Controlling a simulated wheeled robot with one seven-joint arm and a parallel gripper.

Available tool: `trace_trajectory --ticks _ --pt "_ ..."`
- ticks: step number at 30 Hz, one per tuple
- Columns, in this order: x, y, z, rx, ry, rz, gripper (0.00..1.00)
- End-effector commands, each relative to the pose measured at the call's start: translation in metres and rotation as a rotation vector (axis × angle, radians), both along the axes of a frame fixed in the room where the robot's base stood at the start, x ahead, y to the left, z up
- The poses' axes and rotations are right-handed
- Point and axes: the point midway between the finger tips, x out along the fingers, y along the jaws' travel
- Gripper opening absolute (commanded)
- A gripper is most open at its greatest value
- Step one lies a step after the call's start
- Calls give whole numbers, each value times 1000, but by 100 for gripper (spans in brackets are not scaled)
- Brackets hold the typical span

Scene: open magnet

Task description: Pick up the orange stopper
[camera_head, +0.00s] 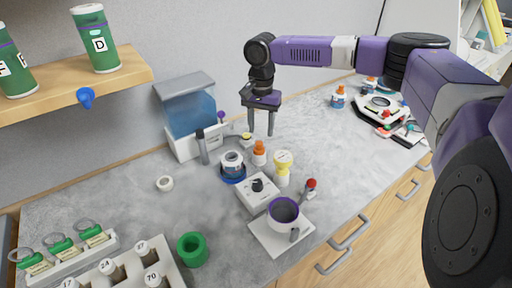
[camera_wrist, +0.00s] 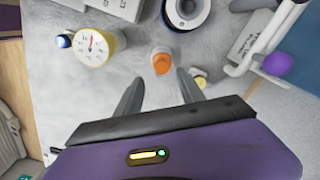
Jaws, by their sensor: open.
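The orange stopper (camera_head: 259,145) sits on top of a small white bottle (camera_head: 259,158) in the middle of the counter. In the wrist view the stopper (camera_wrist: 161,62) shows from above, just beyond and between the fingertips. My gripper (camera_head: 261,134) is open, points down and is empty. It hangs above the counter, close to the stopper and apart from it. In the wrist view the two grey fingers of my gripper (camera_wrist: 160,85) are spread wide.
A yellow-rimmed gauge (camera_head: 283,160), a blue-based ring (camera_head: 232,167) and a small yellow-topped item (camera_head: 246,139) stand close around the bottle. A blue water tank (camera_head: 190,115) is behind left. A mug (camera_head: 284,213) stands in front. Open counter lies to the right.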

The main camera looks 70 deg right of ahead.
Motion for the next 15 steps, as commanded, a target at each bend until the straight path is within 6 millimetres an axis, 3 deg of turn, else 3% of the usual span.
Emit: trace_trajectory --ticks 15 --pt "4 3 -59 0 -4 4 46"
